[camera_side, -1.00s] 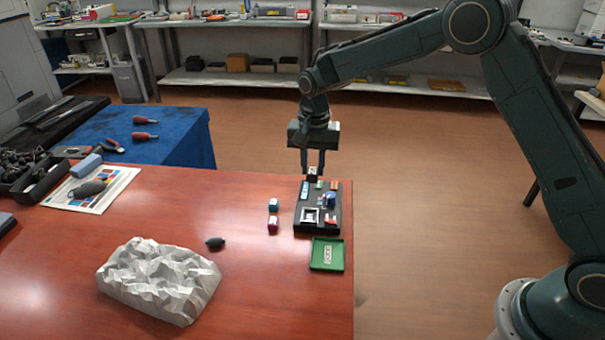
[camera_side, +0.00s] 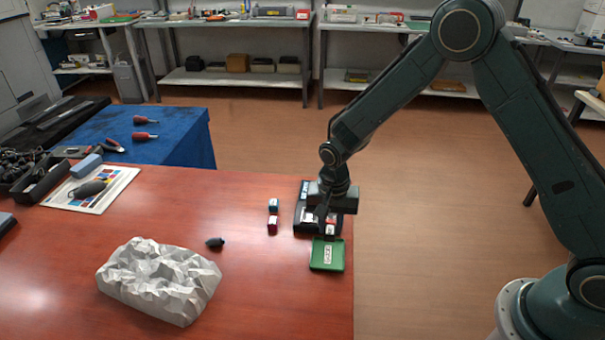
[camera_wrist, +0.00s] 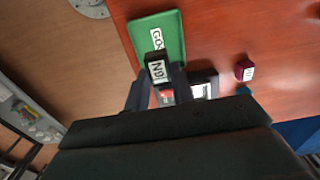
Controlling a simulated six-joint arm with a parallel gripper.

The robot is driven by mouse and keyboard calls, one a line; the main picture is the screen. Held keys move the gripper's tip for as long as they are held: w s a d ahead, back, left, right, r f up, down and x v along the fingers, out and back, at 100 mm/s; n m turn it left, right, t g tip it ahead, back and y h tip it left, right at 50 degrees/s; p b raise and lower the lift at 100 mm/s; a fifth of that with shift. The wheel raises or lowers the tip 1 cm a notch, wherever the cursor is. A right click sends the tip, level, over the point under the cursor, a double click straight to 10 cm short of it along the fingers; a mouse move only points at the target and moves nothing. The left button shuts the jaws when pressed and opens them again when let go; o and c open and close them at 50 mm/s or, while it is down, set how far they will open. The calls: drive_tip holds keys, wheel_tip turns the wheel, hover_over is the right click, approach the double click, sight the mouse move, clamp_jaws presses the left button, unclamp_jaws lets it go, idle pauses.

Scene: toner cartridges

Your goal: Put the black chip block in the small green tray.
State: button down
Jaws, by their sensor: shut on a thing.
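My gripper (camera_side: 325,226) is shut on the black chip block (camera_wrist: 157,70), which shows a white label with dark letters between the fingertips in the wrist view. The gripper points down over the front part of the black organiser, close to the back edge of the small green tray. The green tray (camera_side: 327,262) lies flat near the table's right edge, with a white label in it. The tray also shows in the wrist view (camera_wrist: 176,24), partly behind the block. The block is mostly hidden by the gripper in the side view, so its height is hard to tell.
The black organiser (camera_side: 300,222) holds several small parts, partly hidden by my gripper. A blue-topped block (camera_side: 273,204) and a dark red block (camera_side: 272,225) stand left of it. A small dark bulb (camera_side: 215,242) and a white crumpled form (camera_side: 160,282) lie further left. The table between is clear.

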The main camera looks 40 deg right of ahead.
drive_tip(key=shift+f, duration=0.2)
drive_tip(key=shift+f, duration=2.15)
drive_tip(key=shift+f, duration=0.85)
idle(1.0)
drive_tip(key=c, duration=1.1)
unclamp_jaws()
drive_tip(key=shift+r, duration=0.1)
drive_tip(key=shift+r, duration=2.1)
